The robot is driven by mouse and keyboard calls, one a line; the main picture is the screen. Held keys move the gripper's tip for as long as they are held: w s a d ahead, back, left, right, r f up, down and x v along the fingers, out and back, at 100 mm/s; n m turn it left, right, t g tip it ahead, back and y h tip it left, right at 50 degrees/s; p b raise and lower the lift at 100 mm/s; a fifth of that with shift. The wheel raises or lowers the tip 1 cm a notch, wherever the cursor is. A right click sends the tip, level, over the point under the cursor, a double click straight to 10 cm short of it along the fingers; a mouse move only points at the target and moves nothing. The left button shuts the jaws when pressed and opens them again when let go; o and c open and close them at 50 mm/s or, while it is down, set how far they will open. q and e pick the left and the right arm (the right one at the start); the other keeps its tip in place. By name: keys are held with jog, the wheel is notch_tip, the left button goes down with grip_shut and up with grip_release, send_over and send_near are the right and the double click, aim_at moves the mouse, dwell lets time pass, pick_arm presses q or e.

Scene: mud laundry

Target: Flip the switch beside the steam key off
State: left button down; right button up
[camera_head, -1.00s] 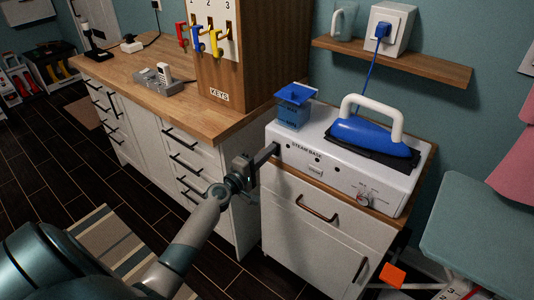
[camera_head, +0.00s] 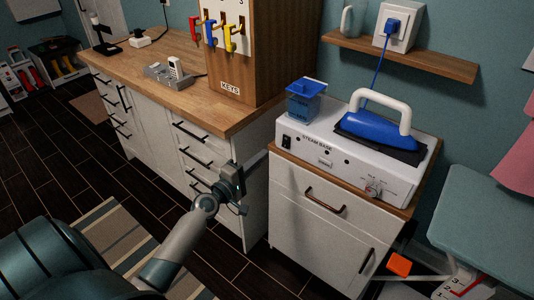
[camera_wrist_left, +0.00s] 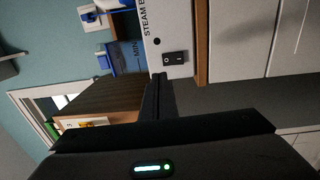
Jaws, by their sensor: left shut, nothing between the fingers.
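A white steam base (camera_head: 330,158) stands on a small white cabinet. A black rocker switch (camera_head: 286,141) is at the left end of its front. In the left wrist view the switch (camera_wrist_left: 174,58) shows close up beside the partly cut-off lettering "STEAM". Which way it is tipped I cannot tell for sure. My left gripper (camera_head: 265,154) is shut and empty, left of and slightly below the switch, apart from it. Its dark fingers also show in the left wrist view (camera_wrist_left: 158,92), below the switch. No separate steam key is clearly recognisable. My right gripper is out of view.
A blue iron (camera_head: 375,135) rests on the base, with a blue tank (camera_head: 304,105) at its left. A dial (camera_head: 373,188) is at the right of its front. A wooden counter (camera_head: 215,110) with a key board (camera_head: 230,75) stands to the left.

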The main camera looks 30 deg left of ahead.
pick_arm(q)
jog(key=s, duration=0.3)
jog(key=shift+s+a+r, duration=0.15)
jog(key=shift+s+r, duration=0.05)
jog(key=shift+s, duration=0.1)
jog(key=shift+f, duration=0.1)
jog(key=s+d+f+m+g, duration=0.2)
jog(key=s+d+f+m, duration=0.15)
jog(key=f, duration=0.85)
jog(key=s+d+f+m+g+y, duration=0.1)
jog(key=s+d+f+m+g, duration=0.3)
jog(key=f, duration=0.8)
jog(key=s+d+f+m+g, duration=0.1)
jog(key=s+f, duration=0.4)
jog(key=f, duration=0.7)
jog(key=s+d+f+m+g, duration=0.2)
jog(key=s+d+f+m, duration=0.1)
jog(key=s+f, duration=0.4)
jog(key=s+d+f+m+g, duration=0.2)
jog(key=s+d+f+m, duration=0.2)
jog(key=s+f, duration=0.3)
jog(key=s+d+f+m+g, duration=0.3)
jog(key=s+f, duration=0.4)
jog(key=s, duration=0.6)
jog(key=d+m, duration=0.1)
jog(key=d, duration=0.1)
jog(key=shift+s+d+f+h, duration=0.2)
jog(key=shift+s+d+h, duration=0.1)
jog(key=shift+s+d, duration=0.05)
